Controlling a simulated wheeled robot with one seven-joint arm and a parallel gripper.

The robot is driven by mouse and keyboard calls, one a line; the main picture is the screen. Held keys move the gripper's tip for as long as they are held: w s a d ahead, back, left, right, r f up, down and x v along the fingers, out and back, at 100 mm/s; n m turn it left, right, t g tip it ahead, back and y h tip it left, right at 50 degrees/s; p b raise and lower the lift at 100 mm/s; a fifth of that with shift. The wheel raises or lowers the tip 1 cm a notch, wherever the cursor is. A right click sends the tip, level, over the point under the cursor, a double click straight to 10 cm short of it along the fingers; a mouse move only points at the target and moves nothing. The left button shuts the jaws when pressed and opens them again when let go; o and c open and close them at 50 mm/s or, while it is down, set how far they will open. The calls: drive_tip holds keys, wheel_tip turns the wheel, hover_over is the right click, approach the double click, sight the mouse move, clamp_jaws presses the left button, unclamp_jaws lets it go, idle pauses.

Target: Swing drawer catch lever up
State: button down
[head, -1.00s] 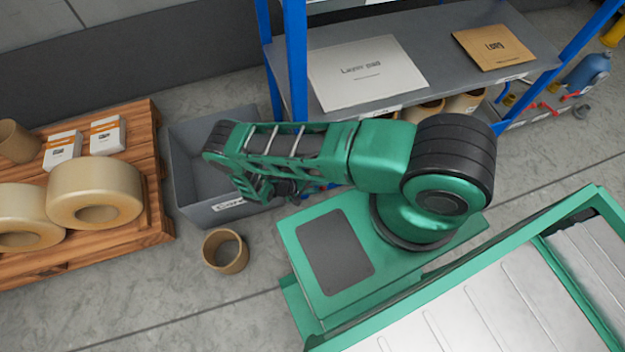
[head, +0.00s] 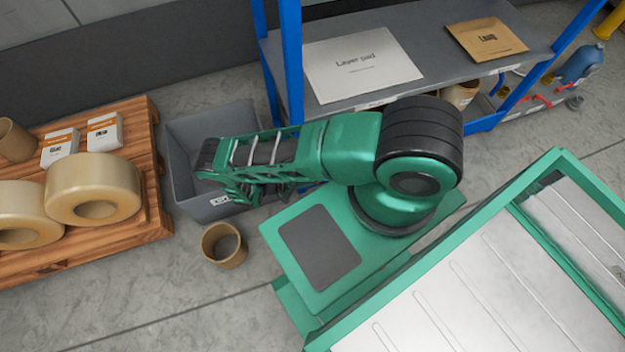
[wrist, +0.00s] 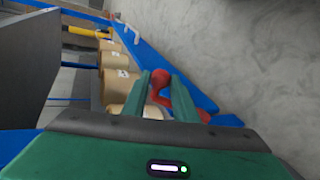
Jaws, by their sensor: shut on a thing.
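My gripper (wrist: 164,84) shows in the wrist view as two green fingers reaching away from the camera. They are shut on a red lever (wrist: 160,98), whose rounded red parts show between and just beyond the fingers. The lever is beside a long blue rail (wrist: 147,58) of the rack. The fingers hide part of the lever, so its exact angle is hard to tell. In the head view my arm folds over toward the rack, and the gripper and the held lever are hidden beneath it.
Brown rolls (wrist: 118,87) line the lower shelf close by the fingers. A blue-framed rack (head: 290,60) holds a layer pad (head: 362,65). A grey bin (head: 185,190), a cardboard tube (head: 223,246) and a wooden pallet (head: 150,228) stand left. Bare floor lies right of the blue rail.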

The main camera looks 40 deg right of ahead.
drive_tip(key=c, duration=1.5)
unclamp_jaws()
drive_tip(key=shift+a+f, duration=0.15)
drive_tip(key=shift+c, duration=0.2)
drive_tip(key=shift+o, duration=0.5)
drive_tip(key=v, duration=1)
drive_tip(key=shift+a+r, duration=0.25)
drive_tip(key=shift+a, duration=0.1)
